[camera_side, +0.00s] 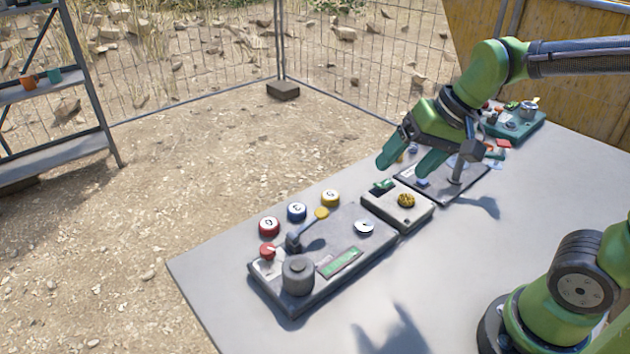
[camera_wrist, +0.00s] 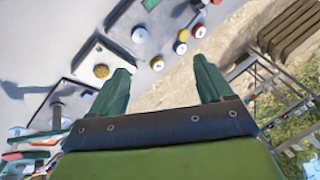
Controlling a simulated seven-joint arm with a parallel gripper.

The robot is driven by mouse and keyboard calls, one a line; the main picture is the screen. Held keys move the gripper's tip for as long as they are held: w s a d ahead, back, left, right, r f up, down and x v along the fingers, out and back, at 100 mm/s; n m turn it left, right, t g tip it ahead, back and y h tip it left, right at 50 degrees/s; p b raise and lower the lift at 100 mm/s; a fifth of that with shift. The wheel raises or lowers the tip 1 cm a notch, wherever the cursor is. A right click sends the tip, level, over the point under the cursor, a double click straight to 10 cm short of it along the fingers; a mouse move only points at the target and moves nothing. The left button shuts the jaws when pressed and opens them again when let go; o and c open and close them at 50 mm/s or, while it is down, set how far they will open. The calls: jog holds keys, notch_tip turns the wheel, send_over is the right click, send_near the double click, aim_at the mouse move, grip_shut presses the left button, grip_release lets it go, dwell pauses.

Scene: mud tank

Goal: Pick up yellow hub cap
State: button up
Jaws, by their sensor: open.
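A yellow round cap with a pale face (camera_side: 331,198) sits at the back edge of a long grey panel in the side view, next to a blue cap (camera_side: 297,211) and a red cap (camera_side: 269,227). My gripper (camera_side: 403,170) is open and empty, up and to the right of the yellow cap, above the small box. In the wrist view, a small yellow round thing (camera_wrist: 158,63) shows between my fingertips (camera_wrist: 161,66), beyond them; I cannot tell surely that it is the same cap.
A yellow knobbed dial (camera_side: 406,200) sits on the small box. A lever with a yellow ball end (camera_side: 321,213) stands close to the yellow cap. A grey cylinder (camera_side: 298,276) stands on the long panel (camera_side: 290,307). The front of the grey table (camera_side: 470,270) is clear.

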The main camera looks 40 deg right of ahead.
jog(key=w+d+f+m+g, duration=0.2)
jog(key=w+f+m, duration=0.1)
jog(key=w+m, duration=0.5)
jog(key=m+g+h, duration=0.2)
jog(key=m+g, duration=0.1)
jog(key=m, duration=1.7)
send_over(331, 195)
notch_tip(331, 195, down, 3)
jog(key=f, duration=1.1)
jog(key=shift+w+d, duration=0.1)
jog(key=shift+w, duration=0.1)
jog(key=shift+s+f, duration=0.15)
jog(key=shift+f, duration=1.2)
jog(key=shift+s+f, duration=0.1)
jog(key=shift+f, duration=1.2)
jog(key=c, duration=1.1)
jog(key=shift+r, duration=0.1)
jog(key=shift+c, duration=0.2)
